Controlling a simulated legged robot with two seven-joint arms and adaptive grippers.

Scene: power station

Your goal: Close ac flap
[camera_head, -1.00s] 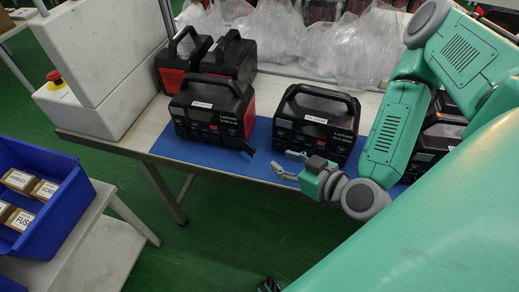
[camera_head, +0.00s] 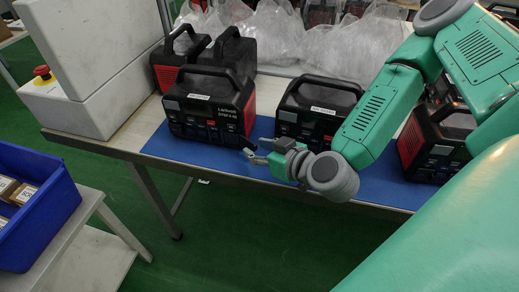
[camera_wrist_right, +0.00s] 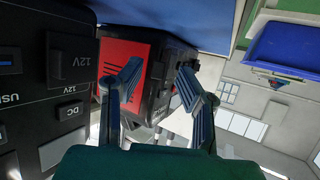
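The left front black-and-red power station (camera_head: 208,108) stands on the blue mat. A small dark piece sticks out at its lower right front corner (camera_head: 246,142); it looks like an open flap, but I cannot tell for sure. My right gripper (camera_head: 257,150) is open and empty just right of that corner, in front of the middle power station (camera_head: 314,108). In the wrist view, its fingers (camera_wrist_right: 159,68) are apart, with the red side of a power station (camera_wrist_right: 122,60) behind them. A close black panel (camera_wrist_right: 62,65) with 12V, DC and USB marks fills the left. My left gripper is not in view.
More power stations (camera_head: 230,52) stand behind, and another (camera_head: 437,140) is right of my arm. Clear plastic bags (camera_head: 350,45) lie at the back. A blue bin (camera_head: 50,215) is at lower left. Bare blue mat (camera_head: 215,156) runs along the table's front edge.

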